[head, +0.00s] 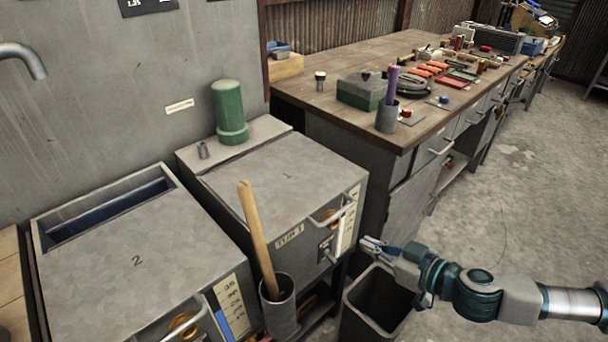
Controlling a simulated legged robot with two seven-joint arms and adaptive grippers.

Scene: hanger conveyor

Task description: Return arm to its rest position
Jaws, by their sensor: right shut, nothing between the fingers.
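My right arm comes in from the right edge at the lower right. My right gripper (372,245) points left, shut and empty. In the picture it lies in front of the grey box marked 1 (290,185), just right of its front handle, and above the back rim of an open dark bin (362,325). I cannot tell whether it touches either. My left gripper and arm are out of view.
A second grey box marked 2 (135,260) stands at the left. A wooden handle (257,235) leans in a metal cup (280,312) close to the bin. A workbench (345,110) with several tools runs along the back. Open concrete floor (510,190) lies right.

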